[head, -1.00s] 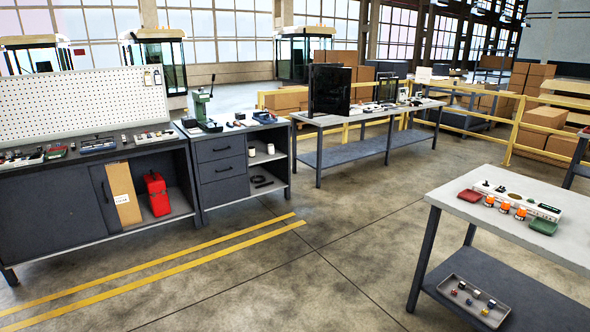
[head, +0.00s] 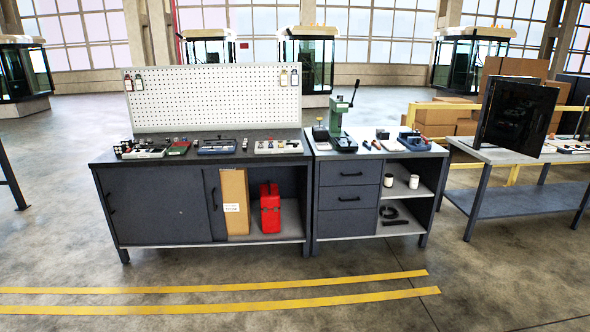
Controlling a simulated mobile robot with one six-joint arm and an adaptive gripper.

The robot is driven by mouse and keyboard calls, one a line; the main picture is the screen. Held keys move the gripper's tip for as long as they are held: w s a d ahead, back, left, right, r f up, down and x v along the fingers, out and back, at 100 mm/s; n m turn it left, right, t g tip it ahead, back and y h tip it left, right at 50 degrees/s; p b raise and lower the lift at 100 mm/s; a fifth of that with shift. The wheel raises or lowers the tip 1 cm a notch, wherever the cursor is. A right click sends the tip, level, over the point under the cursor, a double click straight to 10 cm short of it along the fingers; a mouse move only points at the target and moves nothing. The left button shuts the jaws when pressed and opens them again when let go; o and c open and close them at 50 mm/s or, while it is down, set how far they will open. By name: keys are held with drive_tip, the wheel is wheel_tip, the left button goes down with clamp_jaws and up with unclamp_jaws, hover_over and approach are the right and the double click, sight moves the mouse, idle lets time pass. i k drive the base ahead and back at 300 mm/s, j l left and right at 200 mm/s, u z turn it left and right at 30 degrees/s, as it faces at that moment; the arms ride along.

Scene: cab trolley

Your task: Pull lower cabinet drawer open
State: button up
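The grey drawer cabinet (head: 333,222) stands right of the workbench in the head view. Its upper drawer (head: 350,172) and lower drawer (head: 346,198) both look shut, each with a dark bar handle. The lower handle (head: 349,199) shows at the middle of its drawer front. My gripper is not in view.
The workbench (head: 150,205) adjoins on the left, with a red canister (head: 270,208) and a cardboard piece (head: 235,200) in its opening. Open shelves (head: 405,190) lie right of the drawers. Floor with yellow stripes (head: 220,288) in front is clear.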

sight(334, 197)
drive_tip(key=i+u, duration=0.15)
drive_tip(key=i, duration=1.8)
drive_tip(key=i+z, duration=0.15)
drive_tip(key=i, duration=0.35)
drive_tip(key=i+j+z, duration=0.15)
drive_tip(key=i, duration=0.35)
drive_tip(key=i+j+z, duration=0.15)
drive_tip(key=i, duration=0.35)
drive_tip(key=i+j+z, duration=0.15)
drive_tip(key=i, duration=0.7)
drive_tip(key=z, duration=0.05)
